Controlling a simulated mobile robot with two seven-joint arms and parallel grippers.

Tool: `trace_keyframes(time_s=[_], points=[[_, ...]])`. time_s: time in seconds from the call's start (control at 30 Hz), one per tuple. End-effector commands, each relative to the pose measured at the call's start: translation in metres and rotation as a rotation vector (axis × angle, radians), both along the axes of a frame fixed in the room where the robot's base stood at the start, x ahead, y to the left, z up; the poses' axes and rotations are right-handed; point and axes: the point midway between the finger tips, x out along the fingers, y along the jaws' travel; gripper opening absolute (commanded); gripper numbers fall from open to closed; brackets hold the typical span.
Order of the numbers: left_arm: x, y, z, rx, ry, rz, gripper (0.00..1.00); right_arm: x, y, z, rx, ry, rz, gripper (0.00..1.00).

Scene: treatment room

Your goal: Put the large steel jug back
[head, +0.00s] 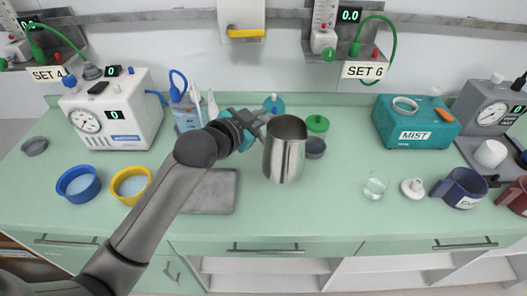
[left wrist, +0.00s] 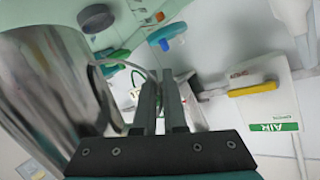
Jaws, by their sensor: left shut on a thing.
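The large steel jug (head: 284,152) is upright near the middle of the head view, over the green counter. My left gripper (head: 262,120) reaches it from the left and is shut on it near the rim, on its left side. The exact grip on the handle is hard to see. In the left wrist view the jug (left wrist: 62,95) fills the left side, beside the close-together fingers of my left gripper (left wrist: 162,95). I cannot tell whether the jug's base touches the counter. My right gripper is not in view.
Blue (head: 78,184) and yellow (head: 131,186) bowls are at left, a small glass (head: 376,185) at right. The front counter around (head: 310,215) is clear.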

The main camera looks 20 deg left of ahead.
Motion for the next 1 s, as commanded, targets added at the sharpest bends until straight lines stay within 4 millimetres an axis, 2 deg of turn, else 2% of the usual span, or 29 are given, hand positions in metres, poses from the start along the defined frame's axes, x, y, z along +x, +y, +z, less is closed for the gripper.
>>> trace_keyframes(time_s=[0.03, 0.13, 0.37, 0.6, 0.7, 1.0], points=[[-0.001, 0.0, -0.015, -0.005, 0.001, 0.002, 0.0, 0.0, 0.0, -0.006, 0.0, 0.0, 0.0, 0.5], [0.0, 0.0, -0.033, -0.003, -0.001, 0.001, 0.0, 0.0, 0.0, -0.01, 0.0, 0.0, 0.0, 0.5], [0.0, 0.0, -0.052, -0.003, -0.004, 0.0, 0.0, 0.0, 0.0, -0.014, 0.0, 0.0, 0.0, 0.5], [0.0, 0.0, -0.086, -0.003, -0.003, 0.0, 0.0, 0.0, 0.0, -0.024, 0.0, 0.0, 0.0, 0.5], [0.0, 0.0, -0.092, -0.003, -0.004, 0.001, 0.0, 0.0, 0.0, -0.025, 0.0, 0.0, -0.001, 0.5], [0.0, 0.0, -0.092, -0.002, -0.005, 0.0, 0.0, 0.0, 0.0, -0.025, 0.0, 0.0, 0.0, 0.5]])
